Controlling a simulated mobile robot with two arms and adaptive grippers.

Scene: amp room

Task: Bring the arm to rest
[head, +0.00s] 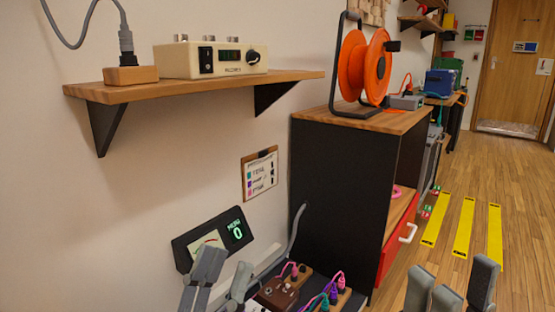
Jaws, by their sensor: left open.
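My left gripper (222,282) shows at the bottom, left of the middle, in front of a dark meter box with a lit green display (237,232). Its grey fingers stand apart with nothing seen between them. My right gripper (460,290) shows at the bottom right over the wooden floor. Its grey fingertips point up and stand apart, with nothing seen between them. The lower parts of both grippers and the arms are cut off by the frame.
A dark bench (352,302) with pink, purple and green plugs lies beside my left gripper. A black cabinet (340,190) carries an orange cable reel (352,65). A wall shelf (200,87) holds a cream device (210,60). Yellow-striped floor (463,228) lies open at right.

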